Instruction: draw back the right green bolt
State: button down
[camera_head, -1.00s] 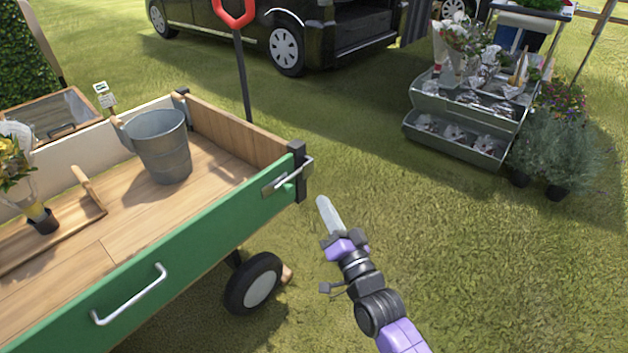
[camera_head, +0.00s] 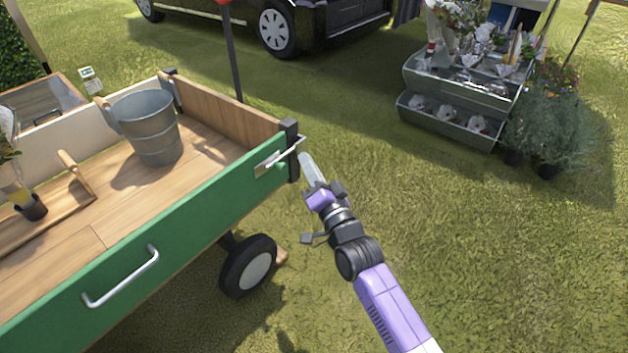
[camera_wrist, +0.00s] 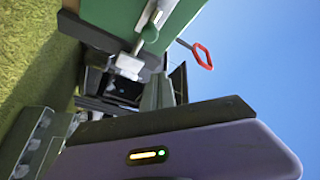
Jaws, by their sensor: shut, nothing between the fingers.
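The right green bolt (camera_head: 284,154) sits at the right end of the cart's green side panel (camera_head: 150,250), by the dark corner post (camera_head: 290,135). It has a silver rod on a pale plate. My gripper (camera_head: 308,169) is shut and empty, just right of the post and bolt end. In the head view its pale tip looks close to the bolt; I cannot tell whether they touch.
A silver handle (camera_head: 122,277) projects from the green panel. A metal bucket (camera_head: 150,128) stands in the cart, and a wheel (camera_head: 248,267) is under it. A tiered flower stand (camera_head: 455,95) and a black van (camera_head: 310,25) stand behind.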

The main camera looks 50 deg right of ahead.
jog(key=shift+w+a+f+p, duration=0.2)
jog(key=shift+w+f, duration=0.15)
jog(key=shift+w, duration=0.3)
jog(key=shift+w+a+f+p, duration=0.15)
jog(key=shift+w+a+f, duration=0.15)
jog(key=shift+w, duration=0.3)
jog(key=shift+w+a+f+p, duration=0.15)
jog(key=shift+w+f, duration=0.2)
jog(key=shift+w, duration=0.3)
